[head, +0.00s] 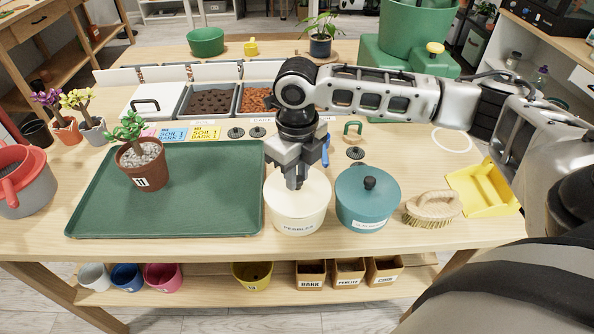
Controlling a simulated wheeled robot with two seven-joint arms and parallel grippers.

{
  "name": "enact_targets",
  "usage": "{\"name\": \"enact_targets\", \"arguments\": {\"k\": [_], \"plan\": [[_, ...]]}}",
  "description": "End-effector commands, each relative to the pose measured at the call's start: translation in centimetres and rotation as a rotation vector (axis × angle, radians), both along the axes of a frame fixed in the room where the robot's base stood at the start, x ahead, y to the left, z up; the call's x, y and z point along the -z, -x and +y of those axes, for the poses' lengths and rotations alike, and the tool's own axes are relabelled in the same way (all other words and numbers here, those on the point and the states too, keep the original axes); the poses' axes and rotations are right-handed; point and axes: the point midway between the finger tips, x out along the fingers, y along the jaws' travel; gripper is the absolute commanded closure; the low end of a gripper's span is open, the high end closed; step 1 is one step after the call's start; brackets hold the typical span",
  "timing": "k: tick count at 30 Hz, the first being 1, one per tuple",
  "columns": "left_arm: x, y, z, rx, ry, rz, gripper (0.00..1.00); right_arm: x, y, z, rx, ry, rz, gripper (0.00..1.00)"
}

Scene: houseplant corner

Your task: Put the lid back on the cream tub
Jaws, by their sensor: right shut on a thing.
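The cream tub (298,222), labelled PEBBLES, stands at the front of the table, right of the green tray. A cream lid (314,190) lies over its mouth, looking roughly level and lined up with the rim. I cannot tell whether it rests fully on the rim or sits slightly above it. My right gripper (295,183) points down over the lid's middle and is shut on it; the fingers hide the knob. My left gripper is not in view.
A teal lidded tub (367,205) stands close on the right, with a brush (432,208) and yellow dustpan (482,188) beyond. The green tray (205,205) on the left holds a potted plant (141,170). Soil bins (210,103) stand behind.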

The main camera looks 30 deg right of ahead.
Motion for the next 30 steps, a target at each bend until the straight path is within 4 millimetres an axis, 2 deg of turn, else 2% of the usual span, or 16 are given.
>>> {"name": "enact_targets", "arguments": {"k": [29,30], "plan": [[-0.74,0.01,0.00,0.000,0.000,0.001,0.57,0.02,-0.02,0.00,0.000,0.000,-0.001,1.00],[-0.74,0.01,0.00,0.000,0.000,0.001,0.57,0.02,-0.02,0.00,0.000,0.000,-0.001,0.71]]}}
